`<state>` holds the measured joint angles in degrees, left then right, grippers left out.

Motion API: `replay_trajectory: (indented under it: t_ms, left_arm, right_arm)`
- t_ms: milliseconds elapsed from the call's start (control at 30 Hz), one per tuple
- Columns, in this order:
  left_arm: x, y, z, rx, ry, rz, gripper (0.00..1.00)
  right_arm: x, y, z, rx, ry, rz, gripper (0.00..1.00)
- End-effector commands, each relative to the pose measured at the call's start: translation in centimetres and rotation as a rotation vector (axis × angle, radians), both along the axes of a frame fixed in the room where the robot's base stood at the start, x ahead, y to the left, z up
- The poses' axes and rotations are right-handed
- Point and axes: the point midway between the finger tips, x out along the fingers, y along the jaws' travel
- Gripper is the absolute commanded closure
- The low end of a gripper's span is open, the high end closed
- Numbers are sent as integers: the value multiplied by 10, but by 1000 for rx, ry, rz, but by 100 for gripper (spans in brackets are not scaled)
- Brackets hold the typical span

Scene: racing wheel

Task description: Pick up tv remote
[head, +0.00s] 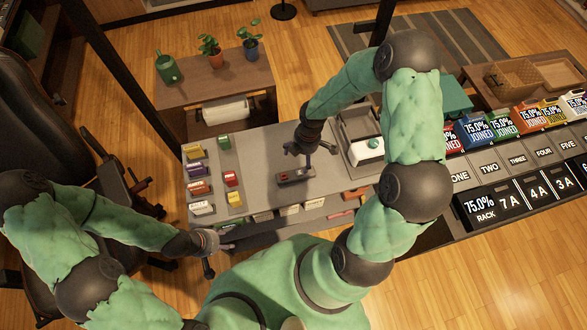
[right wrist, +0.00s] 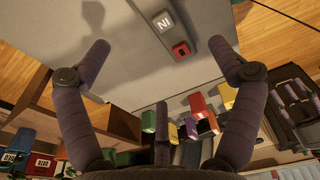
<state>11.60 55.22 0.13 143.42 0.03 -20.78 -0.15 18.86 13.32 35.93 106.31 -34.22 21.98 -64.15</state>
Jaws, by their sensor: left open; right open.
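A slim dark grey bar with a red end (head: 294,175) lies on the grey counter. In the right wrist view it shows a pale label reading "IN" and a red block (right wrist: 181,49). I cannot tell for certain that it is the tv remote, and I see no clearer one. My right gripper (head: 303,150) is open and empty, just above the bar and partly over it in the head view. In the right wrist view the bar lies between and beyond the spread fingers (right wrist: 160,48). My left gripper (head: 209,253) is open and empty by the counter's front left corner.
The grey counter (head: 262,155) has several small coloured boxes (head: 199,187) on its left side. A grey tray with a white bottle-like item (head: 366,150) stands right of the bar. A wooden side table with plants (head: 215,85) is behind. A black chair (head: 45,120) stands at left.

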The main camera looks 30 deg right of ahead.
Motion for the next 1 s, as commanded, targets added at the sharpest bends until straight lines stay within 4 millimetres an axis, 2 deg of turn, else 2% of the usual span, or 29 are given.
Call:
replay_trajectory:
  t_ms: [300, 567, 833, 1000]
  left_arm:
    - [0, 0, -16, 0, 1, 1, 49]
    - [0, 0, -21, 0, 1, 0, 49]
    - [0, 0, -35, 0, 1, 0, 49]
    - [0, 0, -37, 0, 1, 0, 49]
  right_arm:
    - [1, 6, -45, 2, 3, 1, 8]
    - [2, 9, -61, 1, 1, -1, 8]
    - [6, 17, -97, 2, 2, -2, 8]
    - [6, 18, -105, 2, 1, -2, 8]
